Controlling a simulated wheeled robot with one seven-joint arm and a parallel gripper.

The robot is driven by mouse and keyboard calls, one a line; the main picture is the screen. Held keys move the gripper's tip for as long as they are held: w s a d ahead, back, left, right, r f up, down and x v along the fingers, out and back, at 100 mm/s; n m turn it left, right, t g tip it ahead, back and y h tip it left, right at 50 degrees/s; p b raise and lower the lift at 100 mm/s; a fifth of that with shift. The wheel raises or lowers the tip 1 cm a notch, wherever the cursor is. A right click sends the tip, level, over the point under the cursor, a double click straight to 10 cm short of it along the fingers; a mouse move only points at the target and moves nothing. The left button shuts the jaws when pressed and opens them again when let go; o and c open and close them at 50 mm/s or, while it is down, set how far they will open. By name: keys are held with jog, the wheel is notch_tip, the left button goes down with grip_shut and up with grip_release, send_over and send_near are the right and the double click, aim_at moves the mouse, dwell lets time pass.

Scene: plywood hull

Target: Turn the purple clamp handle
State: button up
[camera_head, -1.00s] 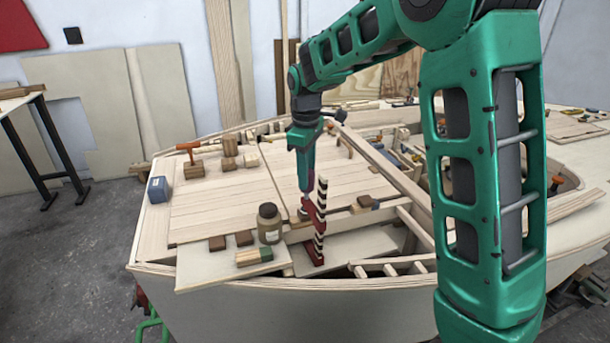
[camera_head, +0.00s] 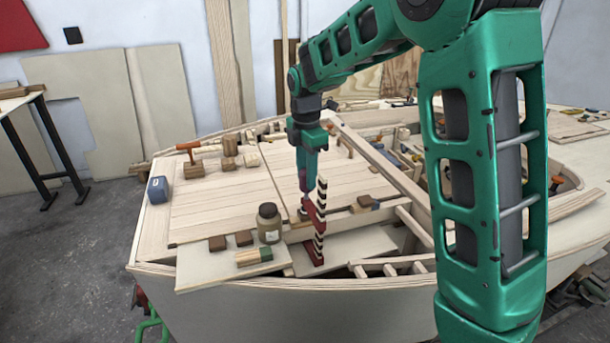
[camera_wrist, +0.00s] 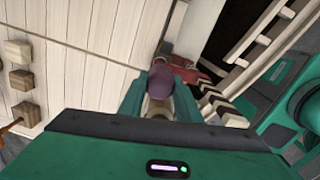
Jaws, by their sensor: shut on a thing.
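The purple clamp handle (camera_wrist: 161,85) stands between the fingers of my gripper (camera_wrist: 160,98) in the wrist view. The gripper is shut on it. In the head view my gripper (camera_head: 304,172) points down onto the top of the clamp, and the fingers partly hide the handle. The clamp (camera_head: 313,212) has dark red jaws and a bar with black and pale stripes. It stands upright at the near edge of the deck, with its lower red jaw at the pale board below. The red jaw and striped bar (camera_wrist: 218,104) also show right of the handle in the wrist view.
A brown jar (camera_head: 269,224) and small wooden blocks (camera_head: 254,256) stand left of the clamp. A blue box (camera_head: 158,189) and an orange-handled tool (camera_head: 188,150) are farther left. Open hull framing (camera_head: 415,228) lies to the right.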

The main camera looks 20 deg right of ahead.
jog(key=shift+n, duration=1.1)
jog(key=o, duration=1.1)
jog(key=shift+c, duration=0.2)
jog(key=shift+r, duration=0.15)
notch_tip(320, 180, up, 10)
jog(key=shift+s+a+r, duration=0.15)
jog(key=shift+r, duration=0.05)
